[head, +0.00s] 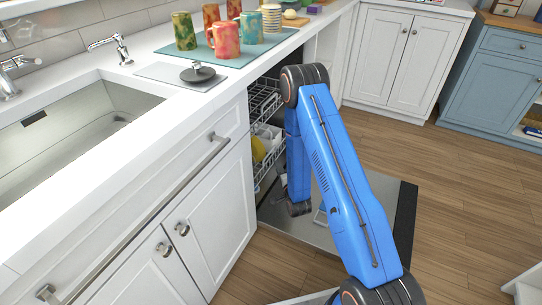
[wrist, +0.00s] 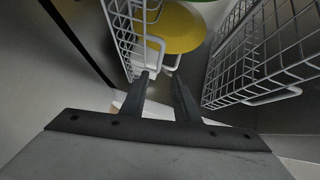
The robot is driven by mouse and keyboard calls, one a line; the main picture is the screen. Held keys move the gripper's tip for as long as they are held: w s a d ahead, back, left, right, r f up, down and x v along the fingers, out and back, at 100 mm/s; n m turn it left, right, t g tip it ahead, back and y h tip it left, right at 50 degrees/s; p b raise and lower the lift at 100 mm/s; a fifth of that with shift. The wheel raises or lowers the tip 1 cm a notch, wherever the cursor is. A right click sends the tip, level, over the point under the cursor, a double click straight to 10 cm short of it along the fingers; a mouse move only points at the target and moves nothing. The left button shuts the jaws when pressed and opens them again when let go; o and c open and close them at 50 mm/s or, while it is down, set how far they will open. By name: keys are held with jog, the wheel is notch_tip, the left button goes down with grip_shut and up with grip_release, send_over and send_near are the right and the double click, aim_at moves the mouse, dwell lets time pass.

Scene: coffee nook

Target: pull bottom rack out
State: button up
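The dishwasher stands open with its door (head: 398,200) folded down. The bottom rack (head: 262,172) is a white wire basket inside, holding something yellow. I take the left wire basket (wrist: 122,28) in the wrist view to be this rack, with a yellow plate (wrist: 180,30) beside its wires and a white loop handle (wrist: 155,46) at its front. My gripper (wrist: 161,76) is open, its two dark fingers apart and their tips close to the handle's lower end. I cannot tell whether they touch it. In the head view, my arm hides part of the rack.
The upper rack (head: 264,100) is inside above; it appears to be the right wire basket (wrist: 265,50) in the wrist view. The counter (head: 150,88) with mugs is above, and white cabinets (head: 205,225) are at left. Wooden floor (head: 455,190) is clear at right.

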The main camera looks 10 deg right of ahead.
jog(key=w+a+f, duration=0.1)
jog(key=w, duration=1.1)
jog(key=shift+w+f, duration=0.35)
jog(key=shift+f, duration=0.05)
grip_shut()
